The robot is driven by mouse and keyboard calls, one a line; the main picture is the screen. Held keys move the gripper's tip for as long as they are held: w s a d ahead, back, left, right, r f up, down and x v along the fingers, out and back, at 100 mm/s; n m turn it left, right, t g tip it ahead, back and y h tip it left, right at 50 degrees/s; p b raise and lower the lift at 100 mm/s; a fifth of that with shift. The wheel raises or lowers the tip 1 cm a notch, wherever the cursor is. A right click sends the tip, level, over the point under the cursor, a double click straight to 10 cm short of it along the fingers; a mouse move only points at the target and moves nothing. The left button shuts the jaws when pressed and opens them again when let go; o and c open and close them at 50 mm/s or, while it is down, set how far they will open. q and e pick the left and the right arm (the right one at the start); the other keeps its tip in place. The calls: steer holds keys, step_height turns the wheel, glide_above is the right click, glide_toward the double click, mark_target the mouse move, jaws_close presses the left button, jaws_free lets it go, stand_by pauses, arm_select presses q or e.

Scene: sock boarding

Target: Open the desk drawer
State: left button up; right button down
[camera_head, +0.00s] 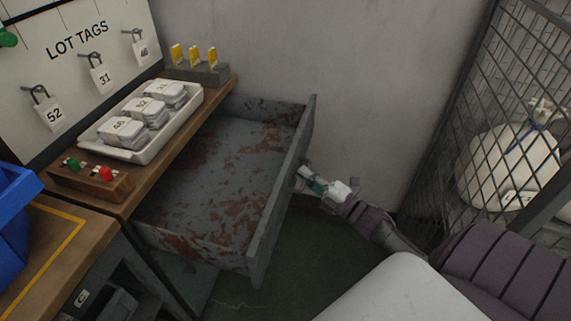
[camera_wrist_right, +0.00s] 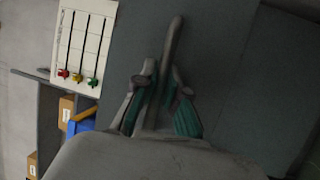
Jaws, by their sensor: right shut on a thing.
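The desk drawer (camera_head: 225,165) is pulled far out from under the desk top in the head view. Its inside is bare grey metal with rust patches, and it looks empty. My right gripper (camera_head: 308,180) is at the outer side of the drawer front (camera_head: 285,190). In the right wrist view the fingers (camera_wrist_right: 160,92) of my right gripper are shut around the bar-shaped drawer handle (camera_wrist_right: 173,45), which stands out from the grey front (camera_wrist_right: 225,75). My left gripper is not in view.
On the desk top (camera_head: 222,88) stand a white tray (camera_head: 150,152) of tagged bundles, a block with yellow cards (camera_head: 195,70) and a wooden button box (camera_head: 92,182). A blue bin (camera_head: 15,215) is at left. A mesh cage (camera_head: 460,120) stands at right. Green floor (camera_head: 320,240) shows below.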

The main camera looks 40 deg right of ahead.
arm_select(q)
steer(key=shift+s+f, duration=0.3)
arm_select(e)
steer(key=shift+s+d, duration=0.45)
steer(key=shift+s, duration=0.2)
steer(key=c, duration=1.2)
jaws_free()
steer(key=v, duration=0.7)
steer(key=shift+s, duration=0.25)
steer(key=shift+f, duration=0.15)
